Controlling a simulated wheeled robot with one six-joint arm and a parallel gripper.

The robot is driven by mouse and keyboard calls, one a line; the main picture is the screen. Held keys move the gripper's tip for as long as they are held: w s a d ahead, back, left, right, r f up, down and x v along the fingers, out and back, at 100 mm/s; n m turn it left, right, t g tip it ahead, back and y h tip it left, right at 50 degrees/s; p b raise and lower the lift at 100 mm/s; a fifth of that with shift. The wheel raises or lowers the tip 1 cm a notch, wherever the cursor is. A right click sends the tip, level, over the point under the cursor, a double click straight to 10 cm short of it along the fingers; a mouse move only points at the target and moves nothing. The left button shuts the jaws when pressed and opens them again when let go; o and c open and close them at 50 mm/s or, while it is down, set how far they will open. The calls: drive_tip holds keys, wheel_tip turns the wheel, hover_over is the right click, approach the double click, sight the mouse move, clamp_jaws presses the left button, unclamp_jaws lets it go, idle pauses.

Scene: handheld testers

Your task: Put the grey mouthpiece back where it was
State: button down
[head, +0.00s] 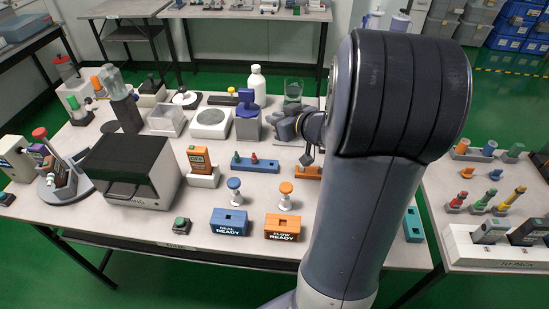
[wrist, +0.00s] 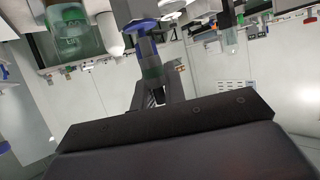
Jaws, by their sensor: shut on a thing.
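My gripper (head: 307,158) hangs over the table, left of my large arm link, just above an orange block (head: 308,173). It is shut on a small grey piece, which I take to be the grey mouthpiece; its outline is hard to separate from the fingers in the head view. In the wrist view my gripper (wrist: 153,94) points away from the camera, and the dark wrist housing hides the lower half. My arm hides the table to the right of the gripper.
A blue-topped device (head: 247,97), a white bottle (head: 257,86) and a green glass beaker (head: 293,88) stand behind my gripper. Blue (head: 229,222) and orange (head: 282,226) "READY" blocks stand at the front. A dark-lidded box (head: 128,165) stands at left.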

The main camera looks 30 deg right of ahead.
drive_tip(key=b, duration=0.5)
hover_over(268, 161)
drive_tip(key=s, duration=0.4)
drive_tip(key=f, duration=0.8)
drive_tip(key=d+f, duration=0.1)
drive_tip(key=f, duration=0.4)
drive_tip(key=x, duration=0.4)
drive_tip(key=shift+w+a+r+b, duration=0.1)
drive_tip(key=shift+w+r+b, duration=0.15)
drive_tip(key=shift+b, duration=0.1)
drive_tip(key=shift+f, duration=0.1)
drive_tip(key=shift+f+b, duration=0.35)
drive_tip(key=shift+f, duration=0.25)
drive_tip(key=c, duration=1.5)
unclamp_jaws()
drive_tip(key=shift+o, duration=0.2)
